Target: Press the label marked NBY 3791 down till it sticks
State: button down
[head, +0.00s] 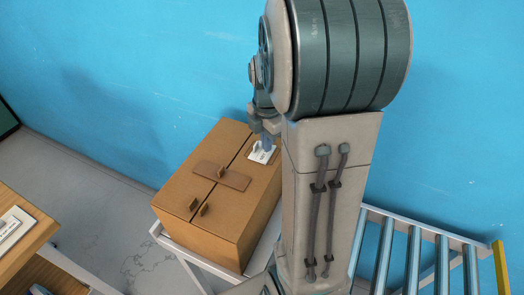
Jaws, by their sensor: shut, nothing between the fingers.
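A white label (259,156) lies on the top of a brown cardboard box (175,200), near the box's back right part. It has dark print, too small to read, so I cannot confirm the marking NBY 3791. My gripper (267,144) is shut and points down over the label's upper right part. I cannot tell whether the fingertips touch the label or hover just above it. The fingers hide part of the label, and my arm covers the box's right side.
A darker brown strip (228,177) with an upright tab lies across the box's top seam; two small tabs (203,210) stand near the front edge. The box rests on a pale-framed stand (172,241). A roller conveyor (425,262) is at right, a wooden desk (22,207) at left.

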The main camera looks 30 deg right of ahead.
aim_at(266, 154)
jog(key=shift+f+b, duration=0.7)
jog(key=shift+f, duration=0.15)
jog(key=shift+r, duration=0.1)
dwell(0.6)
jog(key=shift+r+p, duration=2.2)
jog(key=shift+r, duration=0.8)
jog(key=s+a+r+m+t, duration=0.1)
jog(key=s+a+r+m, duration=0.1)
jog(key=s+a+m, duration=0.4)
jog(key=s+a+r+m+t, duration=0.2)
jog(key=s+a+m, duration=0.4)
jog(key=m, duration=0.7)
jog(key=shift+s+r+m, duration=0.3)
jog(key=shift+r, duration=0.05)
